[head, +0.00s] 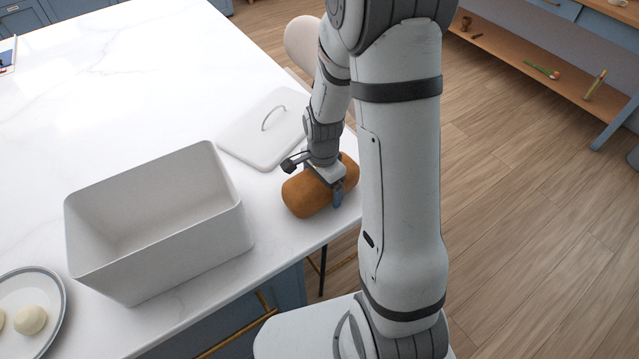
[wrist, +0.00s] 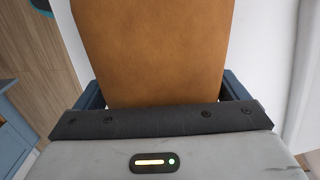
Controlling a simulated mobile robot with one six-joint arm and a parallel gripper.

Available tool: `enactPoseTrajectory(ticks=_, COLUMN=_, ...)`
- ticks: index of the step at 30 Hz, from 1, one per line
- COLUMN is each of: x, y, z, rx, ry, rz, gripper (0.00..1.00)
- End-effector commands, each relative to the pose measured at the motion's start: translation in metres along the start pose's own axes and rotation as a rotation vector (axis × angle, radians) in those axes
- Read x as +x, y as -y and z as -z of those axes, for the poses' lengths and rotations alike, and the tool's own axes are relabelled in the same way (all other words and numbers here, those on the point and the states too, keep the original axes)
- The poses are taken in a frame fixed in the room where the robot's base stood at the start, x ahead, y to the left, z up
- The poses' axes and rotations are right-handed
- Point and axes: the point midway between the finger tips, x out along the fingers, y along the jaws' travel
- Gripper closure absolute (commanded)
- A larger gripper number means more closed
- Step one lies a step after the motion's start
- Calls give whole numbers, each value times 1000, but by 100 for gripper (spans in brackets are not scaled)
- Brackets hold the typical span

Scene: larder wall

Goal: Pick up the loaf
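The brown loaf (head: 306,194) lies at the right front edge of the white counter. My gripper (head: 331,190) comes down over it from above, with one dark finger flat against its near side. The far finger is hidden in the head view. In the wrist view the loaf (wrist: 155,50) fills the space between both fingers (wrist: 162,95), with no gap seen on either side. My gripper looks shut on the loaf. I see no clear space under the loaf.
An open white bin (head: 160,220) stands left of the loaf. Its lid (head: 262,138) with a handle lies flat behind. A plate (head: 52,290) with pale round pieces is at the lower left. The counter's back left is mostly clear.

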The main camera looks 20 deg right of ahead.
Motion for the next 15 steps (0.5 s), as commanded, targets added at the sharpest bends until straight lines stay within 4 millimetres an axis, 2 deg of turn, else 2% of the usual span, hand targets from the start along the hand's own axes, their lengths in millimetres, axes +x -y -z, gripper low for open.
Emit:
enactPoseTrajectory(ticks=2, x=0, y=0, z=0, rx=0, ry=0, rz=0, gripper=14)
enactPoseTrajectory(ticks=15, x=0, y=0, z=0, rx=1, ry=0, rz=-1, gripper=50)
